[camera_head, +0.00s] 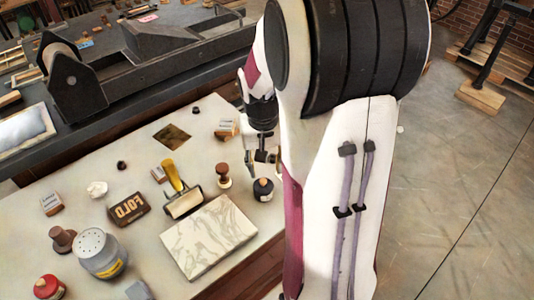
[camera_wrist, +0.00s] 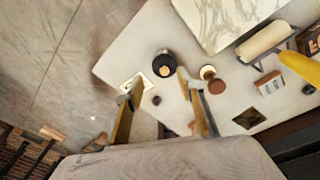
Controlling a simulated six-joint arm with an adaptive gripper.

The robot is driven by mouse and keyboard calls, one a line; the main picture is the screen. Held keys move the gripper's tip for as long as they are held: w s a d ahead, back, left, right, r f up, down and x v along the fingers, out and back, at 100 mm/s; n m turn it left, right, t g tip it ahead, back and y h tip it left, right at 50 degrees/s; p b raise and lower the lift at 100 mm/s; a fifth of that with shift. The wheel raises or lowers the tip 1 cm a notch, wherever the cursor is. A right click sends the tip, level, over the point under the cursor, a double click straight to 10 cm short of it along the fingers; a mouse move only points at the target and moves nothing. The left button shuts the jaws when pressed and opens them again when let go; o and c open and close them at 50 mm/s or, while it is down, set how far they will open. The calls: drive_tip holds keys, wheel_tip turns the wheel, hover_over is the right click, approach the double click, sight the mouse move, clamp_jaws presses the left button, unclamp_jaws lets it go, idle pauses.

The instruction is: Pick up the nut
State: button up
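A small dark round piece, which looks like the nut (camera_wrist: 156,100), lies on the pale tabletop in the wrist view. It shows between the two fingers of my gripper (camera_wrist: 159,90), nearer the left one. The fingers are spread open with nothing held, and they point down toward the table. In the head view my gripper (camera_head: 262,166) is over the right part of the table, partly behind my arm, and I cannot make out that piece there. Similar small dark pieces lie farther left (camera_head: 121,165) and near the back edge (camera_head: 196,110).
A dark bottle (camera_wrist: 164,63) and a wooden-handled stamp (camera_wrist: 213,82) stand close to the fingers. A marble slab (camera_head: 208,237), a brayer (camera_head: 184,203) and a small block (camera_head: 228,128) are nearby. The table edge is close on the right in the head view.

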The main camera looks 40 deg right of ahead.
drive_tip(key=shift+m+h, duration=0.3)
drive_tip(key=shift+m, duration=0.6)
drive_tip(key=w+d+f, duration=0.1)
drive_tip(key=d+f, duration=0.1)
drive_tip(key=w+d+f, duration=0.2)
drive_tip(key=d, duration=0.1)
drive_tip(key=w+d+f, duration=0.2)
drive_tip(key=shift+d+f, duration=0.15)
drive_tip(key=shift+d, duration=0.2)
drive_tip(key=m+t, duration=0.1)
drive_tip(key=t, duration=0.1)
approach(272, 157)
drive_tip(key=shift+w+a+f+h, duration=0.15)
drive_tip(key=shift+w+f+h, duration=0.2)
drive_tip(key=shift+w+h, duration=0.05)
drive_tip(key=shift+f, duration=0.1)
drive_tip(key=shift+x, duration=1.2)
drive_tip(key=shift+s+x, duration=0.15)
drive_tip(key=shift+x, duration=1.15)
drive_tip(key=shift+s+x, duration=0.1)
drive_tip(key=shift+x, duration=1.2)
